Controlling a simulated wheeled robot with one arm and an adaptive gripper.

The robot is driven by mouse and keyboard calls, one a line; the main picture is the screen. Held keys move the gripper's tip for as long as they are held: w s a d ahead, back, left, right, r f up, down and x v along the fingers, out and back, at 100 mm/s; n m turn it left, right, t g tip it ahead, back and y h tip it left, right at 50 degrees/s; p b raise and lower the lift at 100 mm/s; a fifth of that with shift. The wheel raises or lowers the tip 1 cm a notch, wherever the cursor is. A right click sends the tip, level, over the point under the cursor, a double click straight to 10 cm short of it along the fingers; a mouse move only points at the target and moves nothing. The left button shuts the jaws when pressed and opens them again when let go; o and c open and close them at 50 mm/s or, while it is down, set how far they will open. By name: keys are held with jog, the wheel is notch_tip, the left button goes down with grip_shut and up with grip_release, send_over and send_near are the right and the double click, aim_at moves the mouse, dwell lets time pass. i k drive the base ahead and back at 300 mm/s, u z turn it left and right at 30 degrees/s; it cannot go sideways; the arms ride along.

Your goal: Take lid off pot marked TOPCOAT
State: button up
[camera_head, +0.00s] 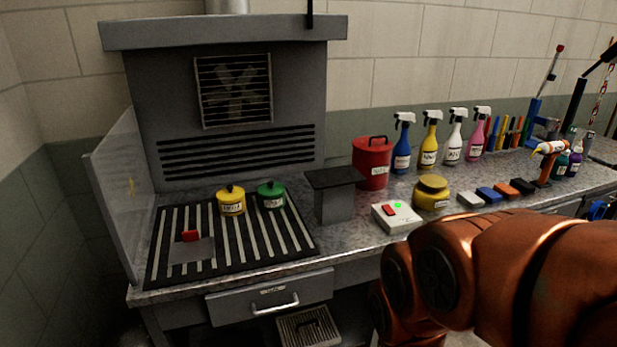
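A small yellow pot (231,207) with a lid and dark knob stands on the slatted grate at the left of the bench. A small green pot (271,200) with a lid and dark knob stands to its right. Both have pale labels, too small to read for sure, so I cannot tell which one is marked TOPCOAT. Both lids look seated. My orange arm fills the lower right of the view, well away from the pots. My gripper is out of view.
The slatted grate (275,241) lies under a grey hood (150,100), with a clear side panel (118,205) at left. Right of the pots stand a dark-topped stand (335,180), a red can (371,168), a white switch box (397,217) and a yellow tub (431,193). Spray bottles line the back.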

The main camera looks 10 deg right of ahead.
aim_at(269, 190)
jog(key=z, duration=0.1)
jog(key=i, duration=0.65)
jog(key=u, duration=0.6)
jog(key=i, duration=0.5)
jog(key=u, duration=0.4)
